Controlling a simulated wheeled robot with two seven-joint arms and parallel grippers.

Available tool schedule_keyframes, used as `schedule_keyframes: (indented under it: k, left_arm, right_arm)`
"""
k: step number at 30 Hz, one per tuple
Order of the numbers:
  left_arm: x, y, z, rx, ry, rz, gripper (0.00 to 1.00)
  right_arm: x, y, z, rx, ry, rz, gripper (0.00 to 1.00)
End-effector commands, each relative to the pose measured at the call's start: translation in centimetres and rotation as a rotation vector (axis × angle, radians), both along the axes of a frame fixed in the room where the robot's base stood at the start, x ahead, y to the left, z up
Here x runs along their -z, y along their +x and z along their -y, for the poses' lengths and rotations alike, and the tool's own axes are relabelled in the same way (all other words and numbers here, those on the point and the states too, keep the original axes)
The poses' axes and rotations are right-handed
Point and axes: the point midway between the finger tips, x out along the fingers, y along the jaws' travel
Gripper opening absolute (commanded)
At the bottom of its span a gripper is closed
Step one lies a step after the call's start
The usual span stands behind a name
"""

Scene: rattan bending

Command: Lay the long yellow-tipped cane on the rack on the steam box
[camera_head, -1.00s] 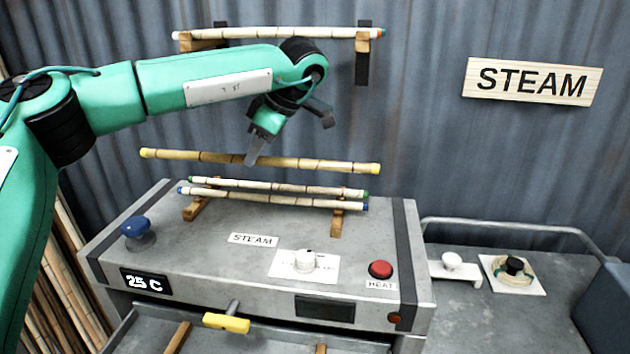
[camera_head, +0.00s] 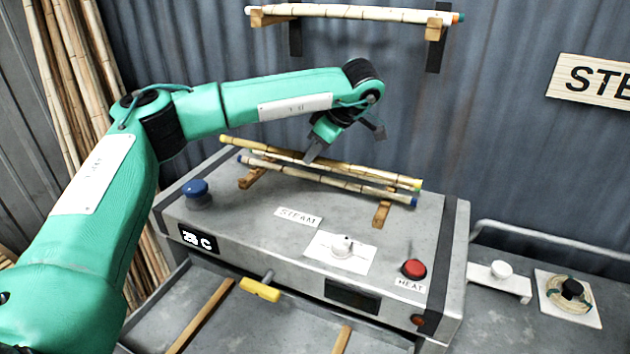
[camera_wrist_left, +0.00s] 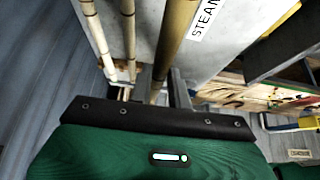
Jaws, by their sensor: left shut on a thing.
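The long yellow-tipped cane (camera_head: 240,142) is tan and runs across the top of the steam box (camera_head: 245,212), at the back of the rack. My left gripper (camera_head: 311,154) is shut on it near its middle. In the left wrist view the cane (camera_wrist_left: 178,40) passes between the fingers. The rack shows as two wooden supports, left (camera_head: 253,178) and right (camera_head: 382,214). Two paler canes lie there, the front one with blue tips (camera_head: 340,183). The held cane is close to them; I cannot tell whether it touches the rack. My right gripper is not in view.
A wall rack holds another cane (camera_head: 350,13) above. A blue knob (camera_head: 196,190), a white dial (camera_head: 341,247) and a red button (camera_head: 414,268) stand on the box. A yellow-handled drawer pull (camera_head: 260,289) is in front. Tall canes lean at left.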

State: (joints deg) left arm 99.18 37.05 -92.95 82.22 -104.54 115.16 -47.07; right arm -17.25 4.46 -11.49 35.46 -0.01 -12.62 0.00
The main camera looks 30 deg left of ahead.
Motion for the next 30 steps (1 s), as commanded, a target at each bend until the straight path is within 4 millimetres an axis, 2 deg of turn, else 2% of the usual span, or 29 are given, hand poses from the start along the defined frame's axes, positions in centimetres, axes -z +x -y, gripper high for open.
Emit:
schedule_keyframes:
  k: [2,6,13,20,30]
  left_arm:
    - [1.4,-0.1,-0.1,-0.002,0.001,-0.005,0.0]
    - [3.6,-0.1,-0.1,-0.001,0.0,-0.003,0.0]
    - [5.4,0.0,-0.1,-0.002,0.001,-0.001,0.0]
    - [8.5,-0.1,0.0,-0.002,0.0,-0.001,0.0]
    - [9.2,0.0,0.0,-0.001,0.0,0.0,0.0]
  right_arm:
    - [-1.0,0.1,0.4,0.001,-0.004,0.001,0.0]
    - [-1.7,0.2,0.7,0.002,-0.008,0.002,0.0]
    - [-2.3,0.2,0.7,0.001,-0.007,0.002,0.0]
    - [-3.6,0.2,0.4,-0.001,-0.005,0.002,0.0]
    - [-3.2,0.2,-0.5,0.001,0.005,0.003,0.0]
